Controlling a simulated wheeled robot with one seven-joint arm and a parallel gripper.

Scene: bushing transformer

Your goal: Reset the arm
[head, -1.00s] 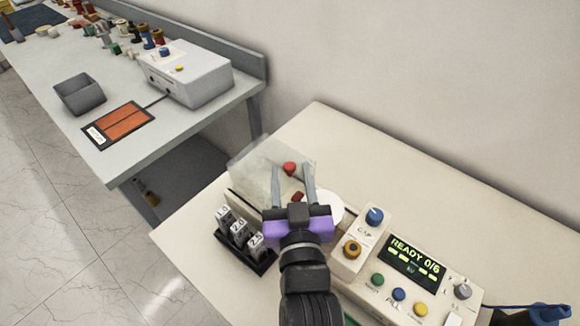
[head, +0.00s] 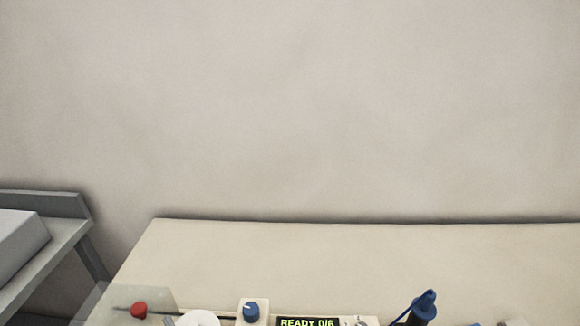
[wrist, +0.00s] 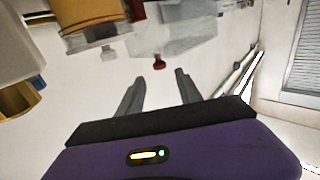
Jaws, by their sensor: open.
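My gripper (wrist: 158,88) shows in the wrist view with its two grey fingers apart and nothing between them. A small red knob-like thing (wrist: 159,63) shows just beyond the fingertips, apart from them. In the head view my arm is almost wholly out of the picture; a small grey piece at the bottom edge may be a fingertip, but I cannot tell.
The cream table (head: 330,255) is clear at the back. Along the bottom edge show a red knob (head: 138,310), a blue knob (head: 251,312), a display (head: 308,322) reading "READY 0/6" and a blue probe-like tool (head: 424,306). A grey bench (head: 62,245) stands left.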

